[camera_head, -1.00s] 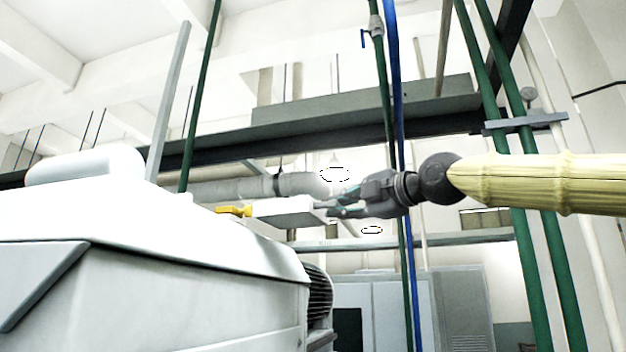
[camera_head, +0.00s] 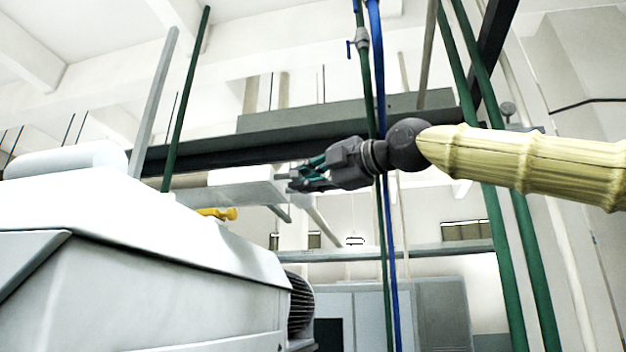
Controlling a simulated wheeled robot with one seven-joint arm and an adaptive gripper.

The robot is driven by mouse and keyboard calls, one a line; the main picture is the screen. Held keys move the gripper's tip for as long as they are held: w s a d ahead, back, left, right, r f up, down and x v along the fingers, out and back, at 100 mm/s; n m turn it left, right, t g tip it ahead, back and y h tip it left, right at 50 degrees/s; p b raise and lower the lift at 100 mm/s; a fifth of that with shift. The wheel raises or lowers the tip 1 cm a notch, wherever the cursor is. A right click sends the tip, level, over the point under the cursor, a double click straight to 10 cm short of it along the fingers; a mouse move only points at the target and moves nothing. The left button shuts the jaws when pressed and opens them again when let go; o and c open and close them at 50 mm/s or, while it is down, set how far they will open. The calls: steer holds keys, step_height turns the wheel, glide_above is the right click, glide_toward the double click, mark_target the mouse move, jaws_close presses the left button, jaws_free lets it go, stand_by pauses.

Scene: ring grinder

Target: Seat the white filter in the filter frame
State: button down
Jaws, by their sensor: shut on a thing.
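My gripper (camera_head: 296,184) comes in from the right at the middle of the view. Its fingers are shut on the near edge of a flat, pale grey-white filter (camera_head: 245,193). The filter is held roughly level, in the air, beyond the right end of the white machine's top and a little above a yellow handle-like part (camera_head: 217,214). Its left end is pale and hard to tell from the background. I cannot make out the filter frame; the top of the machine is seen from low down and its upper face is hidden.
The large white grinder housing (camera_head: 150,290) fills the lower left, with a rounded white part (camera_head: 65,160) on top. A black ribbed motor (camera_head: 300,305) sits at its right end. Green and blue vertical pipes (camera_head: 375,80) stand behind my arm. Grey cabinets (camera_head: 390,315) are at the back.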

mark_target(279, 186)
steer(key=shift+w+a+f+b, duration=0.1)
steer(key=shift+w+a+b, duration=0.1)
steer(key=shift+a, duration=0.5)
steer(key=shift+w+a+f+b, duration=0.15)
steer(key=shift+w+a+b, duration=0.1)
steer(key=shift+a, duration=0.45)
steer(key=shift+w+a+f+b, duration=0.1)
steer(key=shift+w+a+b, duration=0.1)
steer(key=shift+a, duration=0.5)
